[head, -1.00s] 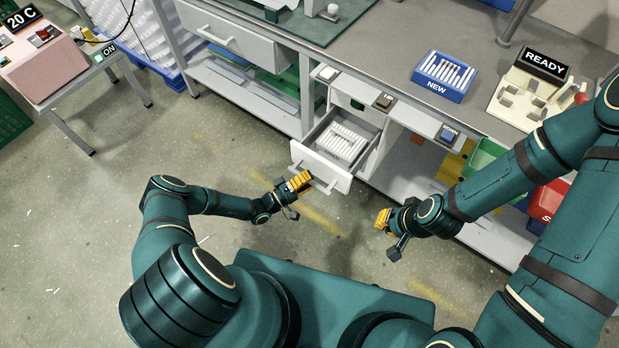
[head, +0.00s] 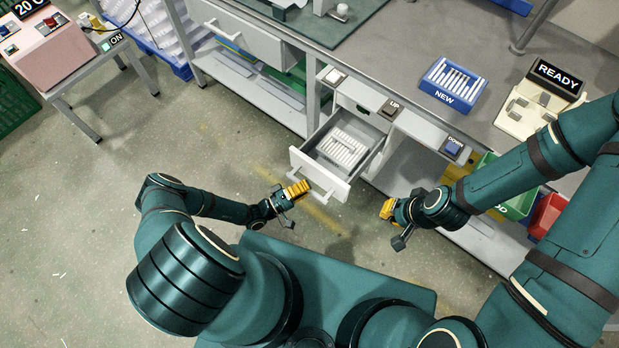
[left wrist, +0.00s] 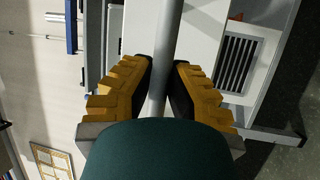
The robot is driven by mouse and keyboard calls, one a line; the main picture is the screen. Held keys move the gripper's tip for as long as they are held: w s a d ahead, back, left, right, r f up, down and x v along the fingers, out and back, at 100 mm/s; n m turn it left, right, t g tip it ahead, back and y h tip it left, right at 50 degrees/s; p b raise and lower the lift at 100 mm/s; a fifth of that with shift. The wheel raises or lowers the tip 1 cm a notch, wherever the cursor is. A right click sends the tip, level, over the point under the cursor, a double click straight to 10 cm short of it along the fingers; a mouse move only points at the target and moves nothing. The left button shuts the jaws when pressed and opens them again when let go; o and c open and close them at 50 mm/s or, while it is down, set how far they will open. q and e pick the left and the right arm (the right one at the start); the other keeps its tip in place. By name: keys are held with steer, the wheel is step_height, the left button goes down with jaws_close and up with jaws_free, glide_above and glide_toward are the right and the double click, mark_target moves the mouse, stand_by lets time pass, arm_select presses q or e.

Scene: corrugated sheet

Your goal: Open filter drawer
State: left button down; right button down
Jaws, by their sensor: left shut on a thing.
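The filter drawer (head: 318,174) under the bench is pulled out, with a white slatted filter (head: 343,147) lying inside it. A bar handle (head: 325,194) runs along its white front. My left gripper (head: 298,190) is at the handle's left end. In the left wrist view its yellow fingers (left wrist: 160,88) are shut on the grey handle bar (left wrist: 165,60), one on each side. The filter's dark slots (left wrist: 236,62) show at the right there. My right gripper (head: 386,210) hangs in free space right of the drawer; its finger gap is too small to tell.
The bench holds a blue NEW box (head: 451,80) of filters and a READY panel (head: 540,95). UP (head: 391,108) and DOWN (head: 452,148) buttons line its front edge. Green (head: 517,198) and red (head: 546,214) bins stand at right. The floor before the drawer is clear.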

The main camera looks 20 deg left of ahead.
arm_select(q)
steer(key=shift+s, duration=0.1)
steer(key=c, duration=0.9)
jaws_free()
steer(key=shift+r, duration=0.15)
